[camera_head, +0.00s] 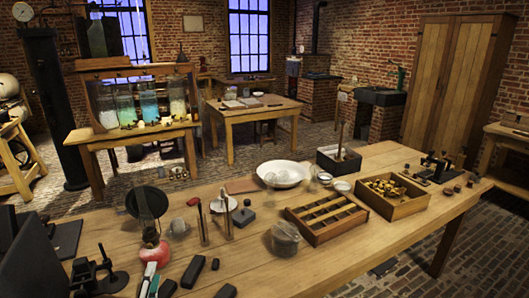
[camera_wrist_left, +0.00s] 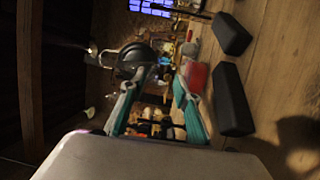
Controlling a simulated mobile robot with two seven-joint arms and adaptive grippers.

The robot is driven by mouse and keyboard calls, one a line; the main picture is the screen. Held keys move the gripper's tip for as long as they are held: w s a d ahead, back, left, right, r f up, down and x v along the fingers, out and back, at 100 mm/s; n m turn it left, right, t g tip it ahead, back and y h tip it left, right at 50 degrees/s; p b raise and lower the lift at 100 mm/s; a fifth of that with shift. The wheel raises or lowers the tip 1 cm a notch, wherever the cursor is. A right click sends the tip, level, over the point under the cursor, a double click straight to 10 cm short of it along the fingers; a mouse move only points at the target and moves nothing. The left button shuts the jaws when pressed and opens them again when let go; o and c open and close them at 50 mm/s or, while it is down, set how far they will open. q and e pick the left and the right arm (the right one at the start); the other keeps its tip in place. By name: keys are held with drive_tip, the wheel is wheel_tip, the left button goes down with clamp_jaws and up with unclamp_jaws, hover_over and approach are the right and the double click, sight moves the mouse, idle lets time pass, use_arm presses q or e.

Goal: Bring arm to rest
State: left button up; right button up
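A red-based glass lamp (camera_head: 155,250) stands a little beyond the gripper. The red base also shows beside one finger in the left wrist view (camera_wrist_left: 197,76). My right gripper is in neither view.
Black blocks (camera_head: 193,272) lie right of the gripper. A round black disc (camera_head: 147,202) stands behind the lamp. Farther right are a glass jar (camera_head: 285,238), a slotted wooden tray (camera_head: 327,232), a white bowl (camera_head: 284,174) and a box of brass parts (camera_head: 419,206). The bench's front middle is clear.

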use_arm(q)
drive_tip(key=s+d+r+m+h, duration=0.2)
drive_tip(key=d+m+h, duration=0.2)
drive_tip(key=d+m, duration=0.2)
drive_tip(key=s+d+r+m+h, duration=0.1)
drive_tip(key=d+r+m+h, duration=0.1)
drive_tip(key=d+m+h, duration=0.3)
drive_tip(key=s+d+f+m+g+h, duration=0.2)
drive_tip(key=s+d+f+m+g, duration=0.25)
drive_tip(key=d+m, duration=0.35)
drive_tip(key=s+a+f+m+g+y, duration=0.4)
drive_tip(key=s+a+f+m+y, duration=0.15)
drive_tip(key=s+a+m, duration=0.2)
drive_tip(key=s+a+r+g+y, duration=0.1)
drive_tip(key=s+a+y, duration=0.25)
drive_tip(key=a, duration=0.25)
drive_tip(key=s+a+g+y, duration=0.2)
drive_tip(key=s+a, duration=0.3)
drive_tip(key=a, duration=0.1)
drive_tip(key=d+f+n+t+h, duration=0.2)
drive_tip(key=d+f+h, duration=0.4)
drive_tip(key=d+f, duration=0.7)
wheel_tip(320, 180, down, 4)
drive_tip(key=shift+w+d+r+t, duration=0.2)
drive_tip(key=shift+w+t, duration=0.25)
drive_tip(key=shift+t, duration=0.4)
